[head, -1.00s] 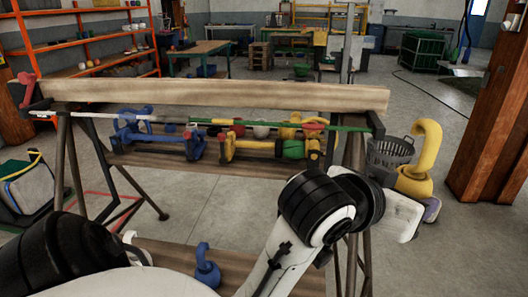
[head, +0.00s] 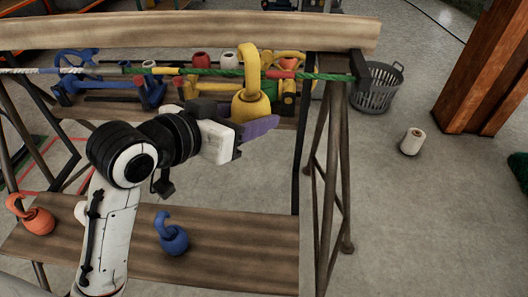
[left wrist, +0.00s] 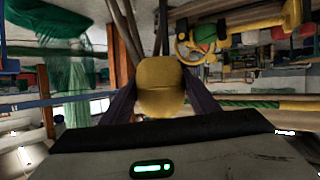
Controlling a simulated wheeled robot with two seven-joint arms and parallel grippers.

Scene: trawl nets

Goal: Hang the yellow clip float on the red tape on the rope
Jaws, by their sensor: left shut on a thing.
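The yellow clip float (head: 251,105) is upright in my left gripper (head: 257,124), its hook pointing up. The purple fingers are shut on its round body; the left wrist view shows the body (left wrist: 160,85) between both fingers (left wrist: 160,100). The rope (head: 220,73) runs across the rack. A red tape band (head: 281,75) on it lies just right of the float's hook, between green stretches. The hook overlaps the rope in the head view; I cannot tell whether it is around it or only in front. My right gripper is not in view.
A plank (head: 190,34) lies above and behind the rope. Blue clip hardware (head: 75,92) and yellow pieces sit on a shelf behind. An orange float (head: 37,219) and a blue float (head: 174,239) rest on the lower plank. A grey basket (head: 376,88) and white spool (head: 412,141) stand right.

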